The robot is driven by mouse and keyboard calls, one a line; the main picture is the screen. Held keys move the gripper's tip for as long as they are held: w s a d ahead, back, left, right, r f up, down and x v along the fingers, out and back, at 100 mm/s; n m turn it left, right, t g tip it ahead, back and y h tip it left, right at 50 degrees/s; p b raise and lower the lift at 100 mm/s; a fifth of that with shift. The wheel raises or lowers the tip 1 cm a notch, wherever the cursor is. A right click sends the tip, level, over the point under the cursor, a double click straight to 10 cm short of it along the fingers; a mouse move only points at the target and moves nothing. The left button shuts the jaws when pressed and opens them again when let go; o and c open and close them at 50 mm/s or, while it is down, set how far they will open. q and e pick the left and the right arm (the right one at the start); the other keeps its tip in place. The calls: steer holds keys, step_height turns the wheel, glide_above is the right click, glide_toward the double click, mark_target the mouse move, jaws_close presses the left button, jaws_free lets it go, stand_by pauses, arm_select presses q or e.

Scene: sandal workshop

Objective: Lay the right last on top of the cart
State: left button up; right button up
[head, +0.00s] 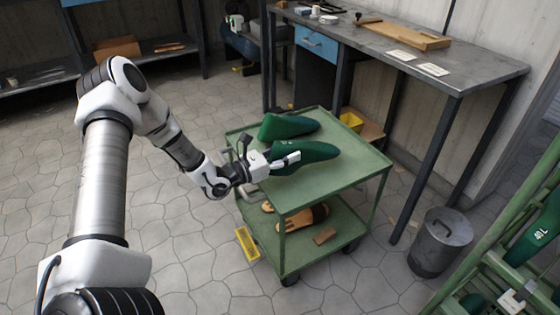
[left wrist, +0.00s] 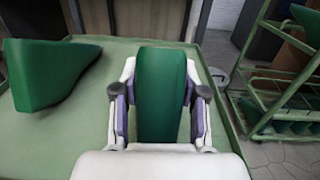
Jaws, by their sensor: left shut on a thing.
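The green cart (head: 345,174) stands on the floor in front of me, with a flat top and a lower shelf. My left gripper (head: 282,161) is shut on a green last (head: 318,152) at the cart's top. In the left wrist view the fingers (left wrist: 160,105) close on both sides of this last (left wrist: 160,75). I cannot tell whether it touches the cart top or hangs just above it. A second green last (head: 288,126) lies behind it on the cart; it also shows in the left wrist view (left wrist: 48,70). I can read no side mark on either. My right gripper is out of view.
Sandals (head: 305,217) and a small brown block (head: 325,236) lie on the lower shelf. A workbench (head: 440,66) stands behind. A metal bin (head: 441,241) and a green rack (head: 500,215) with more lasts are at the right. The cart top's right side is bare.

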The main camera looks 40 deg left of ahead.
mark_target(311, 145)
arm_select(q)
steer(key=b+x, duration=0.3)
steer(key=x, duration=0.3)
steer(key=shift+w+d+f, duration=0.1)
steer(key=shift+d+f, duration=0.05)
steer(key=shift+d, duration=0.1)
steer(key=shift+f+b, duration=0.5)
steer(key=shift+b, duration=0.3)
steer(key=shift+f+b, duration=0.45)
steer(key=shift+f, duration=0.1)
steer(key=shift+f+b, duration=0.3)
steer(key=shift+b, duration=0.05)
steer(key=o, duration=1.2)
